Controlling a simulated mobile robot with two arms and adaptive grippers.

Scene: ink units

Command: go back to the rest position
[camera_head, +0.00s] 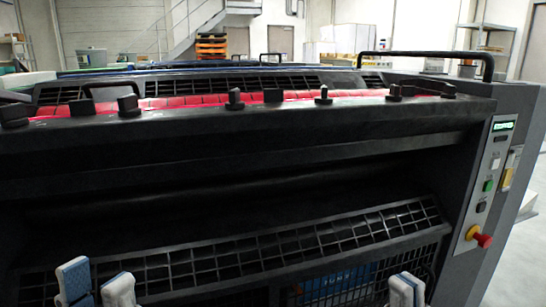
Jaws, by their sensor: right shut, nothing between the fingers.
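My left gripper (97,284) shows at the bottom left, in front of the black machine. Its two white and blue fingertips stand apart with a gap between them, and no object shows in the gap. My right gripper (406,290) shows at the bottom right, in front of the wire grille. Its fingertips are together and hold nothing. Only the finger ends are visible; the arms are below the picture.
A large black printing machine (240,155) fills the view, with red ink units (210,100) along its top. A wire grille (270,252) is low in front. The control panel (488,185) with a red stop button (483,240) is at the right.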

